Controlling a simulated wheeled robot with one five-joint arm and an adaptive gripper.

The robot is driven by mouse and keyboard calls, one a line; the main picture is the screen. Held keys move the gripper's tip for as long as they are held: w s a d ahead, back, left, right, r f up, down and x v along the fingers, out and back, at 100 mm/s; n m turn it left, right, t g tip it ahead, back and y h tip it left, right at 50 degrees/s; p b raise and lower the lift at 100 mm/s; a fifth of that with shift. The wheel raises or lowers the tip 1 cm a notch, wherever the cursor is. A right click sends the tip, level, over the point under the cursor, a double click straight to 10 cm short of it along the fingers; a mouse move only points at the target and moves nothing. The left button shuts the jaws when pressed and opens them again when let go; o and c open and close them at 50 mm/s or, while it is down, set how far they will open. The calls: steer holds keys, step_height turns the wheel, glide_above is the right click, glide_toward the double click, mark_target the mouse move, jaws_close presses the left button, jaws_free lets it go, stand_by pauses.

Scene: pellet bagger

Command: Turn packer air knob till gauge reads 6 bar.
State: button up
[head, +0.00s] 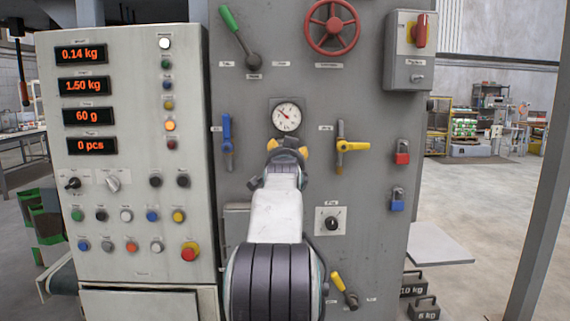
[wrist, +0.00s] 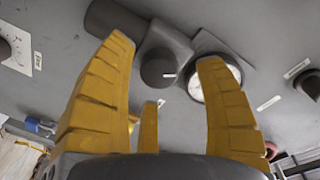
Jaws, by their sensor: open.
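The packer air gauge (head: 287,115) is a round white dial on the grey machine panel; its needle points up and left in the head view, and the numbers are too small to read. In the wrist view the gauge (wrist: 206,86) is partly covered by the right finger. The dark round air knob (wrist: 158,68) is beside the gauge, with a white mark pointing right toward it. In the head view my arm hides the knob. My gripper (head: 288,149) is just below the gauge. Its yellow fingers (wrist: 165,52) are open, one on each side of the knob in the picture; contact is not visible.
A blue lever (head: 227,140) is left of the gauge and a yellow-handled valve (head: 352,145) is right of it. A dark knob on a white plate (head: 331,223) is lower right. The control cabinet (head: 128,215) stands at the left.

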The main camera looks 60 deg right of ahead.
steer(key=v, duration=0.9)
steer(key=shift+a, duration=0.25)
steer(key=shift+f, duration=0.1)
